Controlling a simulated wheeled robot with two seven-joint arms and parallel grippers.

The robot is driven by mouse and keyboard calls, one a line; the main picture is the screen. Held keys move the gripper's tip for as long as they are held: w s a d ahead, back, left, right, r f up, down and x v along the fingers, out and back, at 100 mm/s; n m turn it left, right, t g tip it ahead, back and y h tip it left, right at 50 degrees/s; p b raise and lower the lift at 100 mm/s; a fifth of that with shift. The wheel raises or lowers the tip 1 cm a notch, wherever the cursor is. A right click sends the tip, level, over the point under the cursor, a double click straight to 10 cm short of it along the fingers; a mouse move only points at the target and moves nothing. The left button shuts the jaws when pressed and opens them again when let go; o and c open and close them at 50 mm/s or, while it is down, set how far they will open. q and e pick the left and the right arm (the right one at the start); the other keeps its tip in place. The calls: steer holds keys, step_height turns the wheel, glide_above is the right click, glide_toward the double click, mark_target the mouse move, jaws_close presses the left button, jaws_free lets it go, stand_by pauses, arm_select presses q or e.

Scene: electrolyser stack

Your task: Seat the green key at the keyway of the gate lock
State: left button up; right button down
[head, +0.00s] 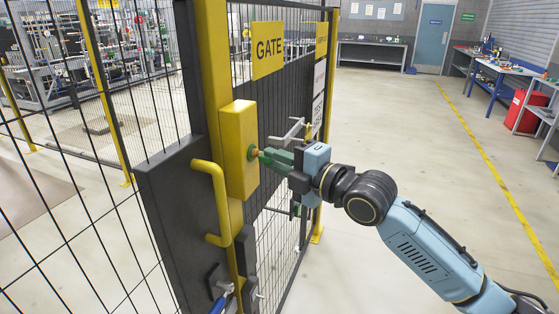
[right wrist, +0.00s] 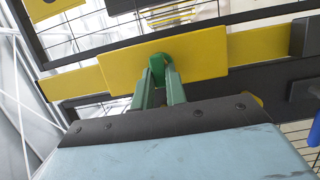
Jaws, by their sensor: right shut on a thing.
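The yellow gate lock box (head: 239,148) is on the yellow gate post, with an orange-brown round keyway (head: 253,154) on its side face. My right gripper (head: 266,157) reaches in from the right, its green fingers level with the keyway. In the right wrist view the fingers are closed on the green key (right wrist: 157,66), whose head shows between their tips, against the yellow lock box (right wrist: 200,58). The key's tip and the keyway are hidden there, so I cannot tell how deep the key sits. My left gripper is not in view.
A yellow pull handle (head: 217,200) stands out from the gate just left of the lock. Black mesh fence (head: 70,200) fills the left. A blue-handled part (head: 218,304) is low on the gate. The floor to the right is clear up to the benches.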

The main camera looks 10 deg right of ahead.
steer(key=c, duration=1.3)
jaws_free()
steer(key=shift+c, duration=0.2)
steer(key=b+v, duration=0.3)
steer(key=v, duration=1)
steer(key=shift+s, duration=0.2)
steer(key=shift+d, duration=0.1)
